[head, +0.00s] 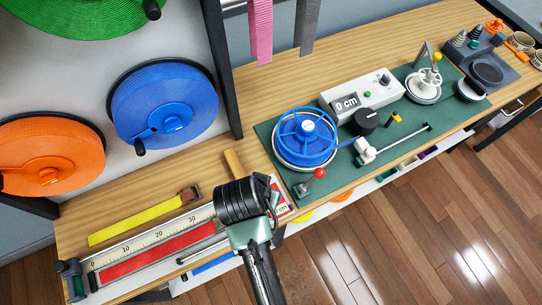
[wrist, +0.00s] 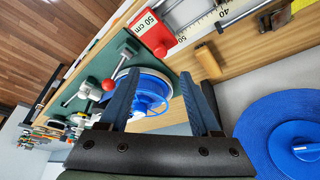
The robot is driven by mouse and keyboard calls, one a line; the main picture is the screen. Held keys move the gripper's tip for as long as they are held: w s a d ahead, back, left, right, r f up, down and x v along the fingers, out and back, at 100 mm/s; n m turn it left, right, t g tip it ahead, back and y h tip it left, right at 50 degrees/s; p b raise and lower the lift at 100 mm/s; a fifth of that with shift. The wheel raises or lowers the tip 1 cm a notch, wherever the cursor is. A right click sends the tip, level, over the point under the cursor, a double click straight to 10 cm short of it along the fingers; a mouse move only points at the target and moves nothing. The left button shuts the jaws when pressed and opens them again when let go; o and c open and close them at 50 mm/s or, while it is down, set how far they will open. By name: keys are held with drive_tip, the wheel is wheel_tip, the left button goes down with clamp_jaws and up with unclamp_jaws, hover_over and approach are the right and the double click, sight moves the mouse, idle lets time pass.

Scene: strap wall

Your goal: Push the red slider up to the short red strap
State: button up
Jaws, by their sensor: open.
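The red slider (head: 281,203), with a white label, sits at the right end of the measuring rail (head: 128,249) in the head view. In the wrist view the red slider (wrist: 155,35) reads "50 cm" and is by the 50 mark. The short red strap (head: 155,254) lies flat along the rail toward the 0 end, well left of the slider. My gripper (head: 243,200) is above the right part of the rail, just left of the slider, and covers part of the scale.
A yellow strap (head: 140,218) with a brown buckle lies behind the rail. A wooden handle (head: 233,162) stands near the slider. The green mat (head: 300,178) carries a blue reel (head: 306,138) and a red-knobbed lever (head: 319,173) to the right. Large strap rolls hang behind.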

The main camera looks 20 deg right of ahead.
drive_tip(key=x, duration=1)
drive_tip(key=shift+w+f+p, duration=0.1)
drive_tip(key=shift+f+p, duration=0.25)
drive_tip(key=shift+p, duration=0.05)
clamp_jaws()
idle(0.9)
